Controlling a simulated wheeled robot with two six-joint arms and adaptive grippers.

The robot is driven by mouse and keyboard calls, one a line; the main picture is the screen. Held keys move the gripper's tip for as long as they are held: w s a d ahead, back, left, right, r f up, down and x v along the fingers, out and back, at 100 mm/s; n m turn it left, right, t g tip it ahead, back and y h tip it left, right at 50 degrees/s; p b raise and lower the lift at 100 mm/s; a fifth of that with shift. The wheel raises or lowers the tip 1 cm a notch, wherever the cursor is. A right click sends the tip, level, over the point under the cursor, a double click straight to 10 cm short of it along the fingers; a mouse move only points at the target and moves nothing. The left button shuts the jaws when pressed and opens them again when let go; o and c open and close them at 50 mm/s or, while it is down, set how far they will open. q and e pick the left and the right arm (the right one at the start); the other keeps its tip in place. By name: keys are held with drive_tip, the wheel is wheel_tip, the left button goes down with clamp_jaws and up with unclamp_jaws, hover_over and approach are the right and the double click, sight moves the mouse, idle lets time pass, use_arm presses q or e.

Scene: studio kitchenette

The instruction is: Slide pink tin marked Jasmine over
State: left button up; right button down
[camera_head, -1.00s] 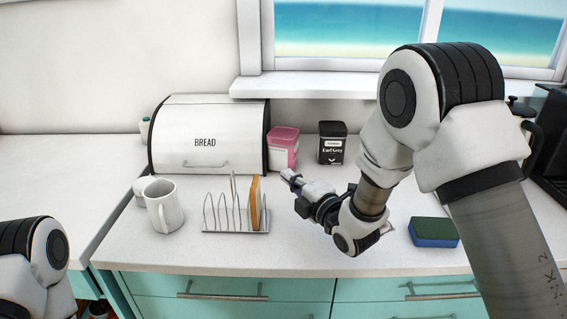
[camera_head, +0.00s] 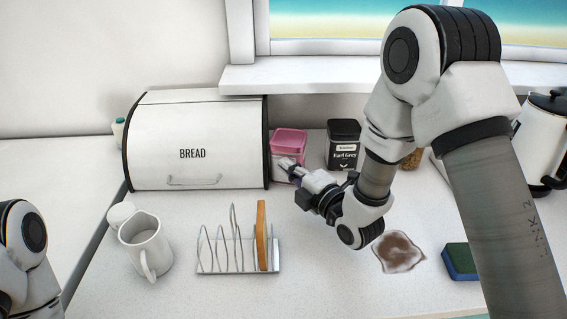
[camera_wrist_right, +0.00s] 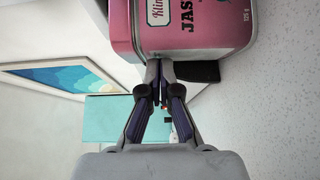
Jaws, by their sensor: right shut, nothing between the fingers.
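The pink tin (camera_head: 289,142) stands upright on the counter, between the bread bin and a black tin. In the right wrist view the pink tin (camera_wrist_right: 205,28) fills the top, turned sideways, with "JAS" readable on its label. My right gripper (camera_head: 288,167) is shut and empty at the tin's front and hides its lower part. In the right wrist view the closed fingertips (camera_wrist_right: 159,68) are right at the tin's edge; I cannot tell whether they touch it. My left gripper is out of view; only part of that arm shows at lower left.
The white bread bin (camera_head: 195,150) stands left of the tin and the black Earl Grey tin (camera_head: 343,146) right. A toast rack (camera_head: 225,267), white jug (camera_head: 146,243), brown-stained patch (camera_head: 398,252), sponge (camera_head: 460,261) and kettle (camera_head: 541,140) stand or lie around my right arm.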

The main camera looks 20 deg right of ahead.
sight(303, 156)
drive_tip(key=shift+s+a+r, duration=0.1)
drive_tip(key=shift+a+r, duration=0.05)
drive_tip(key=shift+a, duration=0.4)
drive_tip(key=w+d, duration=0.1)
drive_tip(key=d, duration=0.1)
drive_tip(key=w+d, duration=0.1)
drive_tip(key=d, duration=0.1)
drive_tip(key=w+d, duration=0.1)
drive_tip(key=shift+w+d+b, duration=0.2)
drive_tip(key=shift+d+b, duration=0.2)
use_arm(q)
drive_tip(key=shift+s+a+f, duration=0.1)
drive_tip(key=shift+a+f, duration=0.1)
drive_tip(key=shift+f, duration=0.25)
use_arm(e)
drive_tip(key=shift+a, duration=0.1)
